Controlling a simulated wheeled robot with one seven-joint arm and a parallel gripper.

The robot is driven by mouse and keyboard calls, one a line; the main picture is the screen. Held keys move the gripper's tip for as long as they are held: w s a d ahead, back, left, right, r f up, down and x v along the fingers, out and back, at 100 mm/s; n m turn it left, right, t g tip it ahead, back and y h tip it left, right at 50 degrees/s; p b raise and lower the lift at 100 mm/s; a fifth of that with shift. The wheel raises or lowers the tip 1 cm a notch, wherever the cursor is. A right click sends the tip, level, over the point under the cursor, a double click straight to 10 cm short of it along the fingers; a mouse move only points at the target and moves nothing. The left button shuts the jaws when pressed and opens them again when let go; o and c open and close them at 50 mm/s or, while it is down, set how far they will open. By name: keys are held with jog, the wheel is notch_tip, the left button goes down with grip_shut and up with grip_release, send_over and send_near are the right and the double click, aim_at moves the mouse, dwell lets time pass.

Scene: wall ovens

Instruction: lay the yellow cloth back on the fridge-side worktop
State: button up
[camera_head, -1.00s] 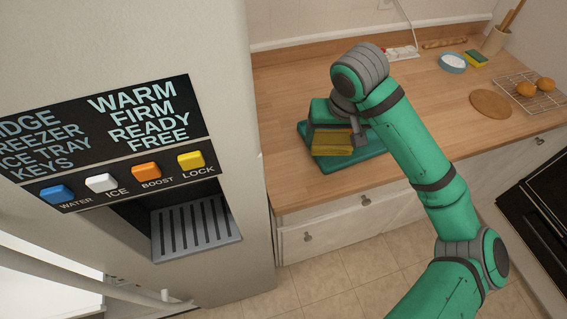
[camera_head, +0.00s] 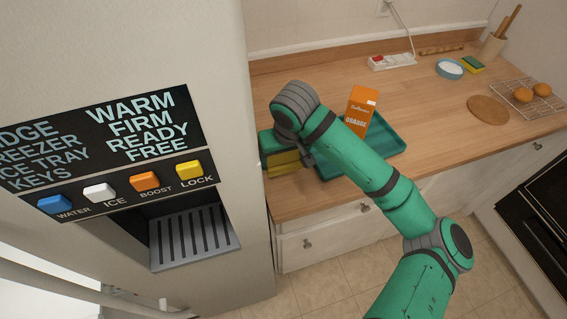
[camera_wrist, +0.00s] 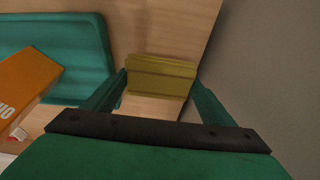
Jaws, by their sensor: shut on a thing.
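The folded yellow cloth (camera_head: 284,163) is between the fingers of my gripper (camera_head: 280,152), at the left end of the wooden worktop (camera_head: 420,105) next to the fridge. In the wrist view the cloth (camera_wrist: 160,78) spans the gap between both fingertips (camera_wrist: 160,84), with wood below it. My gripper is shut on the cloth. I cannot tell whether the cloth touches the worktop. The gripper body hides part of it in the head view.
A teal tray (camera_head: 388,146) with an orange juice carton (camera_head: 361,107) stands just right of my gripper. The fridge (camera_head: 215,70) is close on the left. A power strip (camera_head: 392,62), a round board (camera_head: 488,109) and a wire rack (camera_head: 548,106) are farther right.

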aim_at(284, 163)
jog(key=shift+s+d+f, duration=0.1)
jog(key=shift+s+f, duration=0.05)
jog(key=shift+f, duration=1.3)
jog(key=shift+f, duration=0.15)
jog(key=o, duration=1.1)
jog(key=a+v, duration=0.1)
jog(key=v, duration=1.1)
jog(key=shift+d, duration=0.45)
